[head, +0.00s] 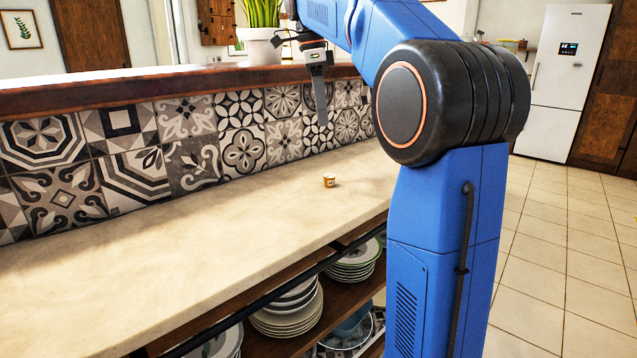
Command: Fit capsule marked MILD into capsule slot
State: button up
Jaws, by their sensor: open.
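A small orange-brown capsule (329,181) with a pale top stands upright on the stone counter. Its marking is too small to read. My gripper (321,118) points down above the capsule and a little to its left in the head view, clear of the counter. It is open and nothing shows between its fingers, which overlap from this side. No capsule slot or machine shows in this view.
The pale counter (150,263) is otherwise bare. A patterned tile wall (244,148) with a raised wooden ledge (130,90) runs along its back. A potted plant (262,48) stands on the ledge. Stacked plates (287,318) fill shelves below. Tiled floor is free at right.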

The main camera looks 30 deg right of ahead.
send_over(329, 176)
jog(key=a, duration=0.1)
jog(key=shift+m, duration=0.3)
notch_tip(329, 176, down, 10)
jog(key=shift+w+f, duration=0.15)
jog(key=shift+f, duration=0.05)
jog(key=shift+d+f, duration=0.15)
jog(key=shift+f, duration=0.95)
jog(key=shift+d+f, duration=0.2)
jog(key=shift+f, duration=0.85)
jog(key=shift+d+f, duration=0.15)
jog(key=shift+f, duration=0.95)
jog(key=c, duration=1.1)
jog(key=shift+r, duration=0.1)
jog(key=shift+c, duration=0.2)
notch_tip(329, 176, up, 10)
